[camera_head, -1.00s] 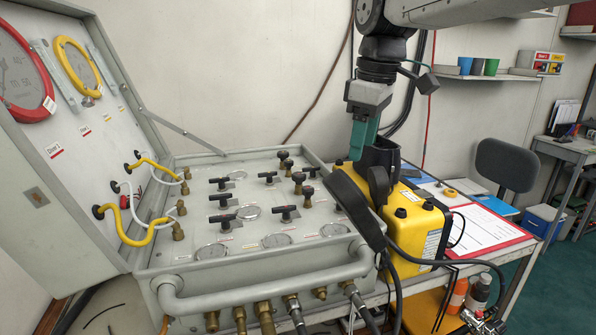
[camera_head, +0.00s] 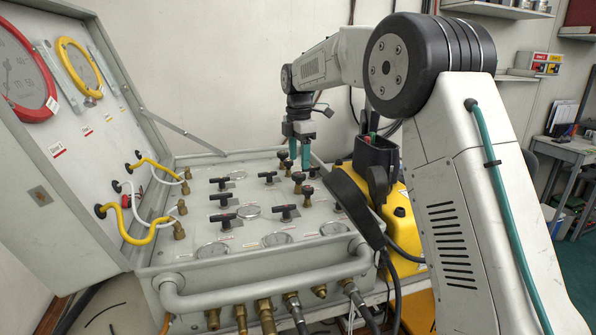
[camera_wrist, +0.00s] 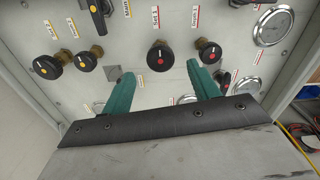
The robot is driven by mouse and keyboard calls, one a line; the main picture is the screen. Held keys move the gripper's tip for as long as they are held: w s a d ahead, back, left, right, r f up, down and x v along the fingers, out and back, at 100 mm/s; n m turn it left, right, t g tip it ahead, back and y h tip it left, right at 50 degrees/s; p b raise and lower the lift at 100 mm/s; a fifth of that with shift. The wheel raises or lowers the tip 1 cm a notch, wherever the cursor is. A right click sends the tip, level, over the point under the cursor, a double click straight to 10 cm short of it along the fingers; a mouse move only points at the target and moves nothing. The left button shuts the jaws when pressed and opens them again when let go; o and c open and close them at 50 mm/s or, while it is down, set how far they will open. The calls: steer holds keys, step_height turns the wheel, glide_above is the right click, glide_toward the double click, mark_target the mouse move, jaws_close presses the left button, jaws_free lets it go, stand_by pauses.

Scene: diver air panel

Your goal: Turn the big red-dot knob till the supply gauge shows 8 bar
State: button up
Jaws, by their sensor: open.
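The big red-dot knob (camera_wrist: 160,54) is black and sits on the grey panel, centred just beyond my fingertips in the wrist view. In the head view a black knob (camera_head: 298,178) stands just below my gripper (camera_head: 299,166), likely the same one. My gripper (camera_wrist: 161,69) is open, its two teal fingers apart with nothing between them. A gap seems to remain between fingertips and knob. A smaller red-dot knob (camera_wrist: 210,52) is just right of it. Several round gauges are in the panel, one large gauge (camera_wrist: 274,27) at right; I cannot tell which is supply, and no needle is readable.
Two yellow-dot knobs (camera_wrist: 47,66) stand left of the red-dot ones. Black lever valves (camera_head: 224,200) cover the panel's middle. The raised lid with yellow hoses (camera_head: 140,235) is at left. A yellow box (camera_head: 402,205) with a black handset stands right of the panel.

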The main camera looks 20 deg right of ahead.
mark_target(299, 174)
steer(key=shift+f, duration=2.35)
steer(key=c, duration=1)
steer(key=shift+o, duration=0.2)
